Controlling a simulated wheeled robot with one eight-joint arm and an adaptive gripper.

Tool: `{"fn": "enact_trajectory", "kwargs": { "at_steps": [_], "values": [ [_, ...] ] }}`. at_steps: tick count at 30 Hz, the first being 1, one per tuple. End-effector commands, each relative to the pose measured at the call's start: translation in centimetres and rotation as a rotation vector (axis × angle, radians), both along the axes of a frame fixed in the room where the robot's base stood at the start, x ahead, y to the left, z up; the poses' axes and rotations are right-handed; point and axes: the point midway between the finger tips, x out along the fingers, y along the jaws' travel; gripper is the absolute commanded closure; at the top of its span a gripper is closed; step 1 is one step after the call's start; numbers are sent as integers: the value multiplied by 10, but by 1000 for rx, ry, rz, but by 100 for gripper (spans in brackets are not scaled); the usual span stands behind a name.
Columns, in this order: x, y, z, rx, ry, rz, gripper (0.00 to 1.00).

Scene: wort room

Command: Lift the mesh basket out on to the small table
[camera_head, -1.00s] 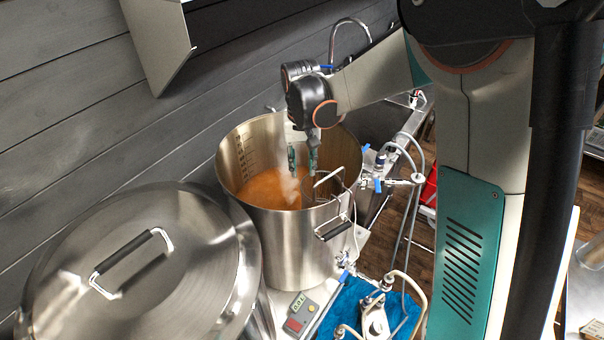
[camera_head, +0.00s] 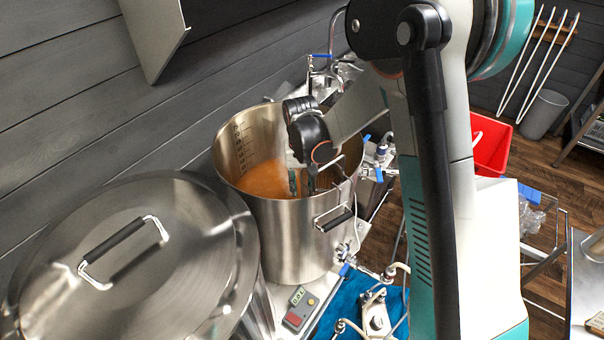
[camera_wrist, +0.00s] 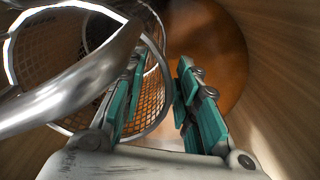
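The mesh basket (camera_wrist: 88,70) hangs inside the tall steel kettle (camera_head: 290,240), at the kettle's right side in the head view. Its thick metal handle (camera_wrist: 75,88) crosses the left of the wrist view. My gripper (camera_wrist: 160,80) is open and points down into the kettle. Its left finger overlaps the basket in the picture; its right finger is over the orange-brown liquid. The basket's curved rim and some mesh show between the fingers. I cannot tell whether either finger touches it. I cannot tell for sure which surface is the small table; a pale tabletop (camera_head: 582,300) shows at the right edge.
A large lidded steel pot (camera_head: 140,260) stands at the left. A controller (camera_head: 299,308) and a blue cloth (camera_head: 392,305) with fittings lie in front of the kettle. Hoses and valves are close at its right. A red bin (camera_head: 490,145) stands behind my arm.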

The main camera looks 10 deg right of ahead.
Motion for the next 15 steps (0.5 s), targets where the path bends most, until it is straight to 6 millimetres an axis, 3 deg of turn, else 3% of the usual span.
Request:
{"fn": "enact_trajectory", "kwargs": {
  "at_steps": [6, 15],
  "values": [
    [0, 0, -23, 0, 0, 0, 71],
    [0, -1, -27, 0, 0, 0, 71]
  ]
}}
